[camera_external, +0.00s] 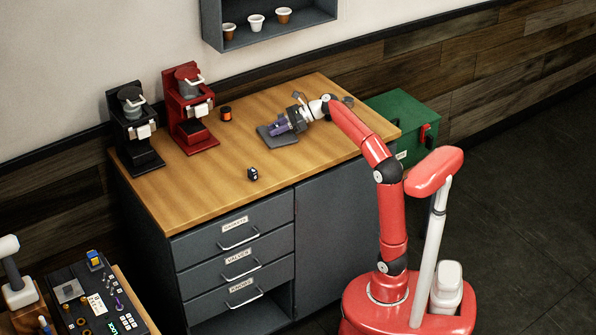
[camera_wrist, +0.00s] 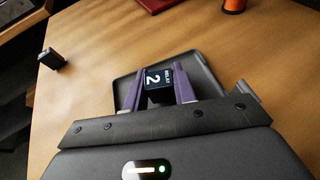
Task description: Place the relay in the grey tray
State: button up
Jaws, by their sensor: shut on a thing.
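The relay (camera_wrist: 158,79) is a small dark block with white lettering and a large "2", seen in the wrist view. My gripper (camera_wrist: 157,88) has purple fingers and is shut on the relay. The grey tray (camera_wrist: 205,76) lies flat on the wooden counter behind and below the fingers, with the relay over its area. I cannot tell whether the relay touches the tray floor. In the external view my gripper (camera_external: 284,126) is low over the grey tray (camera_external: 268,138), and the relay is not clearly visible there.
A small black block (camera_external: 252,174) stands near the counter's front edge, also in the wrist view (camera_wrist: 52,59). A black brewer (camera_external: 137,150), a red brewer (camera_external: 193,135) and an orange-black cylinder (camera_external: 225,114) stand behind. A green box (camera_external: 400,112) is at the right.

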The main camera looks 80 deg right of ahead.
jog(key=o, duration=0.5)
jog(key=shift+f, duration=0.15)
jog(key=o, duration=0.4)
jog(key=shift+o, duration=0.2)
jog(key=shift+r, duration=0.2)
jog(key=p+v, duration=0.1)
jog(key=v, duration=1.1)
jog(key=shift+d+p, duration=0.1)
jog(key=shift+p, duration=0.25)
